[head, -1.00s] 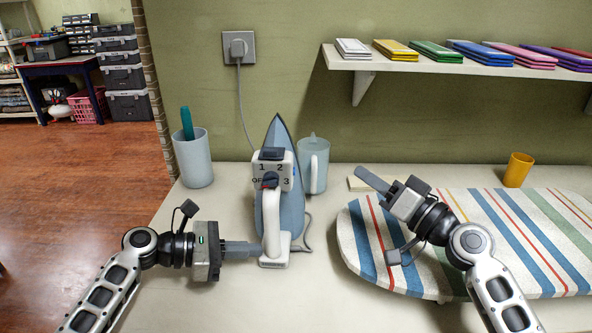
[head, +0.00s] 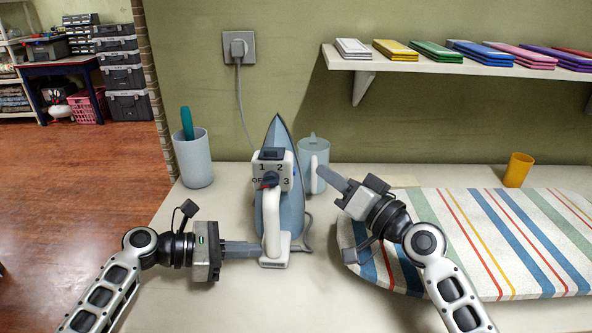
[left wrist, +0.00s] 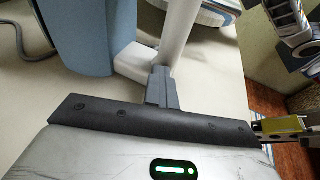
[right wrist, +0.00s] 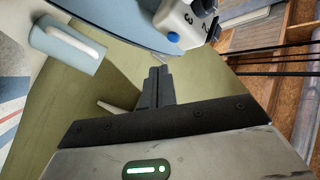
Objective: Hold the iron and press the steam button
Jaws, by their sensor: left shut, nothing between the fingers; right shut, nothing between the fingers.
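The iron (head: 288,205) stands upright on its heel, its blue body behind a white handle (head: 271,225). Its white control box (head: 285,172) has a numbered dial (head: 270,181) and a dark top part. In the right wrist view a small blue round button (right wrist: 173,37) shows on the box. My left gripper (head: 257,249) is shut and empty, its tips at the left of the handle's lower end; whether they touch is unclear. My right gripper (head: 322,172) is shut and empty, pointing at the iron's right side with a gap.
The striped ironing board (head: 470,240) lies to the right. A cup (head: 195,160) stands at the left and an orange tumbler (head: 518,170) at the right. A cord (head: 241,105) runs to the wall socket.

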